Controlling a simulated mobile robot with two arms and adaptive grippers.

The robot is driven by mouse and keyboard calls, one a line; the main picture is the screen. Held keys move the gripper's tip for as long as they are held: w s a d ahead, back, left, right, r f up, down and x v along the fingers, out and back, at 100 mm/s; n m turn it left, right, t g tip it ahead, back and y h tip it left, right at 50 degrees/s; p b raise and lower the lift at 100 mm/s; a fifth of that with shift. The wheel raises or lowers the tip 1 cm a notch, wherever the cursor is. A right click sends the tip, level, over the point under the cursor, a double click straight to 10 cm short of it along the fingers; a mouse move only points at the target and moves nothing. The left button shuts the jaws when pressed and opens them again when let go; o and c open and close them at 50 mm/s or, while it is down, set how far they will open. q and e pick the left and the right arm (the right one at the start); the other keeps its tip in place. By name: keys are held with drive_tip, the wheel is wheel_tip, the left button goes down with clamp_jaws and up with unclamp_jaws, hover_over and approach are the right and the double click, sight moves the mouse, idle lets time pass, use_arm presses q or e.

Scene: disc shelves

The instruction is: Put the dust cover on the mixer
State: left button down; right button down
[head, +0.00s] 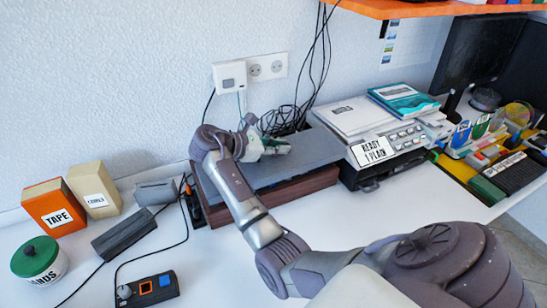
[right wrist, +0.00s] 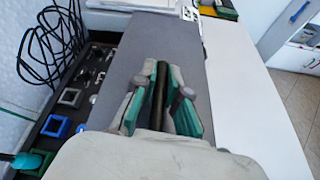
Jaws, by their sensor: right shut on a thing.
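The dust cover (head: 318,148) is a flat grey panel lying over the mixer (head: 285,192), whose reddish-brown side shows below it in the head view. My right gripper (head: 276,147) is over the cover, shut on a dark bar on the cover's top. In the right wrist view, the right gripper (right wrist: 160,78) has its fingers on both sides of this bar, with the grey cover (right wrist: 125,60) around it. A dark strip of the mixer (right wrist: 85,95) with knobs and small square parts shows uncovered along the cover's left edge there. My left gripper is not in view.
Black cables (head: 285,118) hang behind the mixer. Orange and tan boxes (head: 55,207), a green-lidded jar (head: 38,262) and a small control box (head: 148,290) are at left. The white table front is clear.

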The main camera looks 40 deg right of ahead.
sight(275, 157)
drive_tip(key=shift+w+f, duration=0.35)
drive_tip(key=shift+w, duration=0.25)
drive_tip(key=shift+w+f, duration=0.25)
drive_tip(key=shift+w, duration=0.1)
drive_tip(key=shift+f, duration=1.95)
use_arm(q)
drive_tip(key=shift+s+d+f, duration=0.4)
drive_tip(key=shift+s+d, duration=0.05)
use_arm(e)
drive_tip(key=c, duration=1.2)
unclamp_jaws()
use_arm(q)
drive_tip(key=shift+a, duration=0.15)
drive_tip(key=shift+b, duration=0.3)
